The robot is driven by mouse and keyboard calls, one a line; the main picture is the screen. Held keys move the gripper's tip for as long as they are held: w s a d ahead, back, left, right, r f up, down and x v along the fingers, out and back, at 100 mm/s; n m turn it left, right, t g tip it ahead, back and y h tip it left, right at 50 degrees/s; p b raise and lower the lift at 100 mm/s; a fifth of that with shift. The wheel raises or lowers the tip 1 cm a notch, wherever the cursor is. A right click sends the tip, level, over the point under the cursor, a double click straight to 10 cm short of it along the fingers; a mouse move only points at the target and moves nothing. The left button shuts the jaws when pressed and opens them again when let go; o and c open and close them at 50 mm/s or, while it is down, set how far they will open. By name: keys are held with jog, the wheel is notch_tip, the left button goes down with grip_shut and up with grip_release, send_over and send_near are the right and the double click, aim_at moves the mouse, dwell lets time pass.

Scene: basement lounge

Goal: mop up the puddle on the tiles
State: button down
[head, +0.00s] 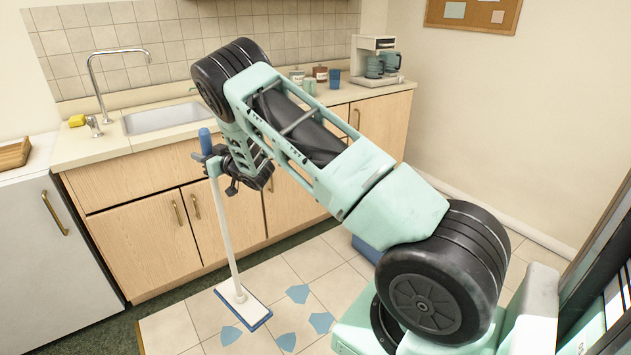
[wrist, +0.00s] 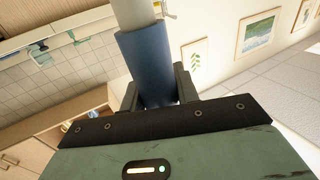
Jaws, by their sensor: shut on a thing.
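The mop has a white pole (head: 224,225), a blue grip at its top (head: 205,141) and a flat white head with a blue edge (head: 243,306) on the tiles. It leans slightly. My gripper (head: 213,165) is shut on the mop near the blue grip. The wrist view shows the blue grip (wrist: 146,68) between my fingers (wrist: 158,92). Several flat, angular pale-blue patches lie right of and below the mop head, one of them here (head: 298,293). No clear puddle outline shows; I cannot tell if these patches are water or tile pattern.
Wooden cabinets (head: 140,245) with a sink (head: 166,117) stand behind the mop. A white fridge-like unit (head: 60,250) is at left. A blue object (head: 366,249) is partly hidden behind my arm. Dark green carpet (head: 100,334) borders the tiles (head: 170,329).

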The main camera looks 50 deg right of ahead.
jog(key=w+d+f+b, duration=0.2)
jog(key=d+f+b, duration=0.6)
jog(key=d, duration=0.4)
jog(key=w+d+f+b, duration=0.3)
jog(key=d+f+b, duration=0.4)
jog(key=d+b, duration=0.45)
jog(key=s+d+f+h+b, duration=0.1)
jog(key=s+d+f+b, duration=0.1)
jog(key=d, duration=0.5)
jog(key=s+d+f+m+h+b, duration=0.1)
jog(key=s+d+f+b, duration=0.2)
jog(key=d+b, duration=0.4)
jog(key=s+d+f+m+h+b, duration=0.1)
jog(key=s+d+b, duration=0.3)
jog(key=d, duration=0.4)
jog(key=shift+s+f+h, duration=0.4)
jog(key=shift+s+f, duration=0.1)
jog(key=shift+f, duration=0.25)
jog(key=shift+d+r+p, duration=0.1)
jog(key=shift+r+p, duration=0.1)
jog(key=shift+p, duration=0.15)
